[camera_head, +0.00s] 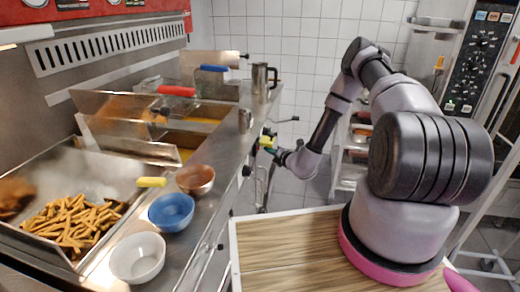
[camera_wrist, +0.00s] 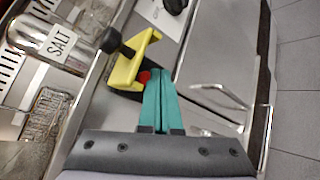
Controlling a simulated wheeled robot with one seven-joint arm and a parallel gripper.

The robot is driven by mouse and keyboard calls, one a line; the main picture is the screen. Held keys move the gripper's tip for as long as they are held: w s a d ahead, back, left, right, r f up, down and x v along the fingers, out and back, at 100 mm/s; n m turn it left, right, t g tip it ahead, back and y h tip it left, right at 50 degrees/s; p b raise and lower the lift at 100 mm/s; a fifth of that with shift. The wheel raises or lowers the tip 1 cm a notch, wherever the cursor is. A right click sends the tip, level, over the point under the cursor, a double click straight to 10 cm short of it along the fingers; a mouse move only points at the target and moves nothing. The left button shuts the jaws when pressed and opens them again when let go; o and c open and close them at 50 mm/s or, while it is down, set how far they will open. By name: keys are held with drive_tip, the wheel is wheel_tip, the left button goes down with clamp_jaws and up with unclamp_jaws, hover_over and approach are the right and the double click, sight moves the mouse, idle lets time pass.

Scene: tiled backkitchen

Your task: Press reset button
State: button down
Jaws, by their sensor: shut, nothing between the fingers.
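A small red button (camera_wrist: 144,77) shows in the wrist view inside a yellow bracket-shaped housing (camera_wrist: 130,65) on the front panel of the steel counter. My gripper (camera_wrist: 158,74) has teal fingers pressed together, with nothing between them. The fingertips are right beside the red button and partly cover it. I cannot tell whether they touch it. In the head view my gripper (camera_head: 270,150) is small at the counter's front side, by the yellow housing (camera_head: 266,141). The red button cannot be made out there.
In the head view, bowls (camera_head: 171,211), a fries tray (camera_head: 35,250) and fryers stand along the counter. A steel pitcher (camera_head: 261,77) is farther back.

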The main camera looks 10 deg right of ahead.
drive_tip(key=shift+w+a, duration=0.15)
drive_tip(key=shift+a, duration=0.25)
drive_tip(key=shift+w+a, duration=0.15)
drive_tip(key=shift+a, duration=0.3)
idle(0.6)
drive_tip(key=shift+d, duration=0.1)
drive_tip(key=shift+s+d, duration=0.35)
drive_tip(key=shift+d, duration=0.35)
drive_tip(key=shift+d, duration=0.1)
drive_tip(key=shift+s+d, duration=0.3)
drive_tip(key=shift+d, duration=0.45)
drive_tip(key=shift+s+d, duration=0.35)
drive_tip(key=shift+d, duration=0.4)
drive_tip(key=shift+s+d, duration=0.3)
drive_tip(key=shift+d, duration=0.45)
